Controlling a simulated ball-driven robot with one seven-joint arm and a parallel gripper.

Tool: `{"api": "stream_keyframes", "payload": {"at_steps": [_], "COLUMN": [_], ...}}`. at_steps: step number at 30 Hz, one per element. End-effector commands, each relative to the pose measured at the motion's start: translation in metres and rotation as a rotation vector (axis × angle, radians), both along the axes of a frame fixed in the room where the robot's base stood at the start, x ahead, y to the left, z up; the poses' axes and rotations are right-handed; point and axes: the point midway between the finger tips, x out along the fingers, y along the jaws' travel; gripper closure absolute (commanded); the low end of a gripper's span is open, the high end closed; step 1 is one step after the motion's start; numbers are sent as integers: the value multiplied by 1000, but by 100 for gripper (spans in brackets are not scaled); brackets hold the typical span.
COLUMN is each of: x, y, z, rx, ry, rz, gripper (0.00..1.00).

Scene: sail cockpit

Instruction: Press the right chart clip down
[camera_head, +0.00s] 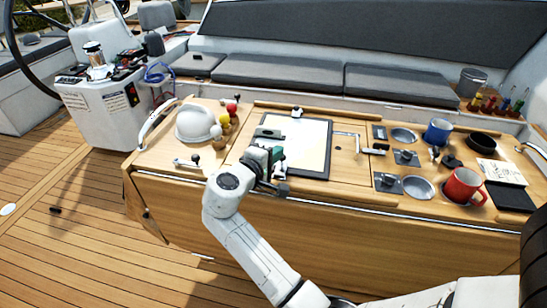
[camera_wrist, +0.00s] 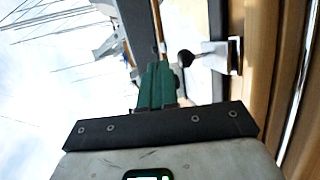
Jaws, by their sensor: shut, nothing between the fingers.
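The chart board (camera_head: 328,150) lies on the console top, a white sheet with a dark border. A small clip with a dark knob (camera_head: 297,112) stands at its far edge. My gripper (camera_head: 268,158) is over the board's near left part and hides that corner. In the wrist view my green fingers (camera_wrist: 156,84) are together and empty. A metal clip (camera_wrist: 217,55) with a black ball knob shows to the right of the fingers, apart from them, beside a pale sheet. I cannot tell which chart clip this is, nor whether either clip is up or down.
A bent metal lever (camera_head: 357,137) is right of the board. Further right are a blue mug (camera_head: 438,131) and a red mug (camera_head: 463,187). A white dome (camera_head: 194,123) and a small lever (camera_head: 187,163) are on the left. Wooden rails edge the console.

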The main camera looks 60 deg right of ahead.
Motion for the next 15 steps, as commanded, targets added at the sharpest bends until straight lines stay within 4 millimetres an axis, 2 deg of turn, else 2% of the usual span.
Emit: {"api": "stream_keyframes", "payload": {"at_steps": [15], "x": [6], "y": [-17], "z": [-5], "rx": [0], "ry": [-1], "rz": [-1], "gripper": [100]}}
